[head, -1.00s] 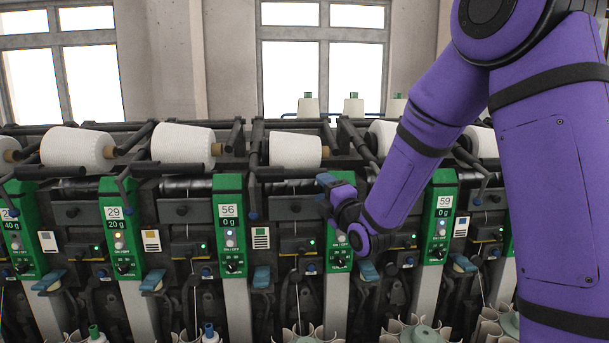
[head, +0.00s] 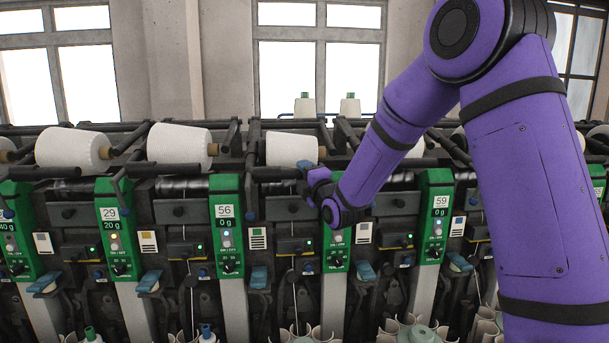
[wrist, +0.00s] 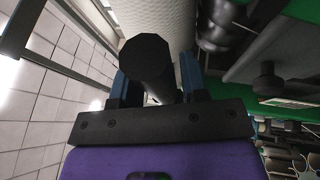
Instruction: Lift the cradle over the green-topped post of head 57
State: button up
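My gripper (head: 311,168) is in front of the winder, at the lower right end of the white yarn package (head: 291,149) right of head 56. In the wrist view, a dark round bar or handle (wrist: 147,58), seemingly part of the cradle, lies between the blue fingers of my gripper (wrist: 160,88). Whether they press on it cannot be told. Below my gripper stands a green-topped post (head: 335,240) between 56 and 59. My arm hides its number plate. The white package also shows in the wrist view (wrist: 155,20).
The green post of head 56 (head: 228,235) stands left and that of head 59 (head: 435,215) right. Neighbouring packages (head: 180,143) and dark cradle arms crowd both sides. Lower down, blue levers (head: 259,277) stick out.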

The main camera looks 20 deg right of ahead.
grip_shut()
notch_tip(320, 180, up, 11)
jog(key=s, duration=0.1)
jog(key=shift+s+a+f, duration=0.15)
jog(key=shift+s+f, duration=0.05)
jog(key=shift+s, duration=0.15)
jog(key=shift+o, duration=1.5)
grip_release()
jog(key=v, duration=1.1)
